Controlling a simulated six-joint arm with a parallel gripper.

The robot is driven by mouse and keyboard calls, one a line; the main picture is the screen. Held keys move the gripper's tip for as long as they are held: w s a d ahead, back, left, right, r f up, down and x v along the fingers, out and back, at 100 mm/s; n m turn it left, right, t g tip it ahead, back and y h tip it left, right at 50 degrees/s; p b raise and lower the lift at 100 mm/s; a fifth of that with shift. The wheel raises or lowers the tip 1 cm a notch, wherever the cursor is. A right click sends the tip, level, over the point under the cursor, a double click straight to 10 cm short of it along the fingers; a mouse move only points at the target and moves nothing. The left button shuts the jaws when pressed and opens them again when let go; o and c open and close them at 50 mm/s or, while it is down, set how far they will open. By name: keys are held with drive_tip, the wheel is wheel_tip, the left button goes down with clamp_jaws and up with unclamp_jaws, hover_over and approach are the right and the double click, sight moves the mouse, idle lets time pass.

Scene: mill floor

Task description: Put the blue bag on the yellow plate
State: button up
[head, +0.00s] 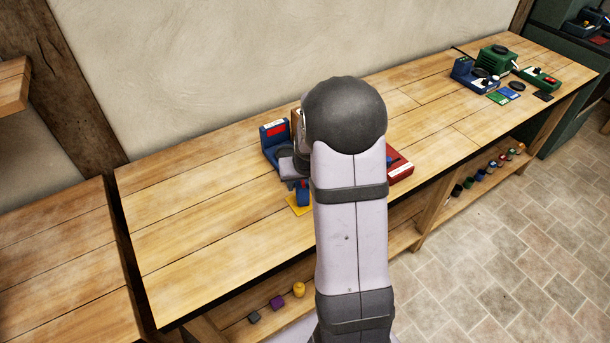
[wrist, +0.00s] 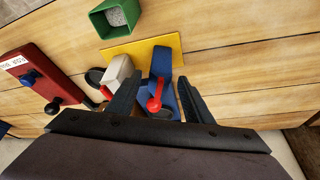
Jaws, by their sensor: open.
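The yellow plate (head: 297,207) lies on the bench left of my arm in the head view; in the wrist view it shows as a yellow strip (wrist: 118,52). A small blue shape (head: 303,193) is at the plate and looks like the blue bag. In the wrist view a blue upright shape (wrist: 161,63) overlaps the plate's edge, with more blue and a red knob (wrist: 154,104) nearer me. I cannot tell which blue part is the bag, or whether it rests on the plate. My gripper (wrist: 158,88) is open, its fingers either side of the blue parts.
A blue device with a red panel (head: 274,138) stands near the wall. A red box (head: 399,168) is right of my arm. A green container (wrist: 116,19) and a pale block (wrist: 117,71) are close by in the wrist view. The bench's left part is clear.

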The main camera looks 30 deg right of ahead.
drive_tip(key=b+v, duration=0.1)
drive_tip(key=v, duration=0.7)
drive_tip(key=s+a+f+n+g+y, duration=0.1)
drive_tip(key=s+a+f+n+g, duration=0.1)
drive_tip(key=s+a, duration=0.7)
drive_tip(key=s+a+f+n+g, duration=0.2)
drive_tip(key=s+a, duration=0.6)
drive_tip(key=s, duration=0.1)
drive_tip(key=shift+a+y, duration=0.4)
